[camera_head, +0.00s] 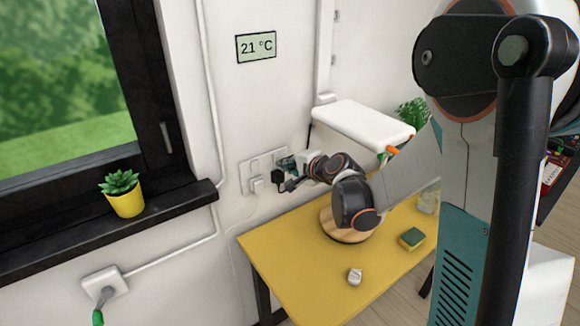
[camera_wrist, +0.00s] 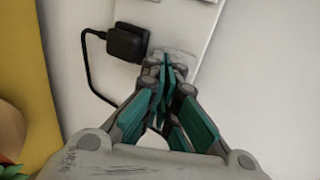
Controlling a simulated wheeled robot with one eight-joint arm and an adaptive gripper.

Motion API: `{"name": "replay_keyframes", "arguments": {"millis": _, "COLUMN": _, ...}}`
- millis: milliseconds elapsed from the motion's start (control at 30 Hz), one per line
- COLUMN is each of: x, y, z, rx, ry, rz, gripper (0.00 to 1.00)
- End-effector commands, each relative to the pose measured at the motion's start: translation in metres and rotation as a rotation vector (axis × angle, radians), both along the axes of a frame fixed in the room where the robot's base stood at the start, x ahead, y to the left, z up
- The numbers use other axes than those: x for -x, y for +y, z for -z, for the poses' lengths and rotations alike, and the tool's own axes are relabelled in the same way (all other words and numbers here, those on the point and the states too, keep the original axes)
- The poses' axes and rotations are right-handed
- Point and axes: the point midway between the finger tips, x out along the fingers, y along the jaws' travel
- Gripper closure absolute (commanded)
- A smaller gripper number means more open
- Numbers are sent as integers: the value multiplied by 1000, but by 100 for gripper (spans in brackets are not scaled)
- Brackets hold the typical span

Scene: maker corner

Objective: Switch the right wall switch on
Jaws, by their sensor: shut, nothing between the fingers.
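A white wall plate (camera_head: 246,178) with switches and sockets is mounted on the wall above the yellow table. My gripper (camera_head: 284,165) is at the right end of this plate and hides part of it. In the wrist view, my gripper (camera_wrist: 164,68) is shut and empty, its teal-padded fingertips together in front of a pale block on the plate (camera_wrist: 188,14). I cannot tell whether the tips touch it. The right wall switch is mostly hidden behind the fingers, and its position cannot be told.
A black plug (camera_wrist: 128,42) with a cable sits beside the fingertips. The yellow table (camera_head: 290,270) bears a round wooden board (camera_head: 329,224), a sponge (camera_head: 411,238) and a small pale object (camera_head: 355,277). A white box-shaped unit (camera_head: 362,125) projects above my forearm.

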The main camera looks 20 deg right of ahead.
Motion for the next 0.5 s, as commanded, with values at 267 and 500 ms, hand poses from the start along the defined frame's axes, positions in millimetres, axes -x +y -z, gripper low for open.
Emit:
{"name": "replay_keyframes", "arguments": {"millis": 267, "x": -6, "y": 2, "z": 4, "rx": 0, "ry": 0, "rz": -1, "gripper": 100}}
{"name": "replay_keyframes", "arguments": {"millis": 500, "x": -8, "y": 2, "z": 4, "rx": -1, "ry": 0, "rz": 0, "gripper": 100}}
